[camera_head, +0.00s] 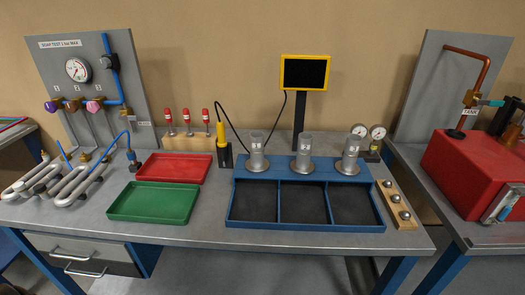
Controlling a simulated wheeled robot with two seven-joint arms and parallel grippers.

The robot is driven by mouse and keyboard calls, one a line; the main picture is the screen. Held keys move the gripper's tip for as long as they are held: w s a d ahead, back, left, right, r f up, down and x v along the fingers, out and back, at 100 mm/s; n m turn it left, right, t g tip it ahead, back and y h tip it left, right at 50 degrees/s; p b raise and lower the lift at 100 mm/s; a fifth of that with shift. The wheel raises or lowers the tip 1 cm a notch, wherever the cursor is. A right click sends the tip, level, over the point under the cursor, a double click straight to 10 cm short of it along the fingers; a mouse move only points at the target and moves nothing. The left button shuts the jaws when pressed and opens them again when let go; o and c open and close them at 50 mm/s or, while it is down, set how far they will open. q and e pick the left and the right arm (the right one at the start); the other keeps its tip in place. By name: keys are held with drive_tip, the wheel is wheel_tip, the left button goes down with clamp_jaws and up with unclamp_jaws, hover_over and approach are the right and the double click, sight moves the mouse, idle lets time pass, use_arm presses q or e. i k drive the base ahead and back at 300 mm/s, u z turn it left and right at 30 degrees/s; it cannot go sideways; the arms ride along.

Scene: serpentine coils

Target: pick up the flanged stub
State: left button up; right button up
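Three grey metal cylinders with wide round flanges at their bases stand upright in a row on the blue rack (310,225). They fit the name flanged stub: a left one (257,151), a middle one (303,153) and a right one (349,155). Each has a small pale label on its front, too small to read. The frame does not show which one the task means. Neither of my grippers is in view.
The rack's three dark front compartments look empty. Green (153,203) and red (172,168) trays lie left of it, beyond them serpentine coils (68,182).

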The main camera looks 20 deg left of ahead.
sight(257, 163)
drive_tip(key=k, duration=1.3)
drive_tip(key=z, duration=0.7)
drive_tip(key=i, duration=1.4)
drive_tip(key=u, duration=0.7)
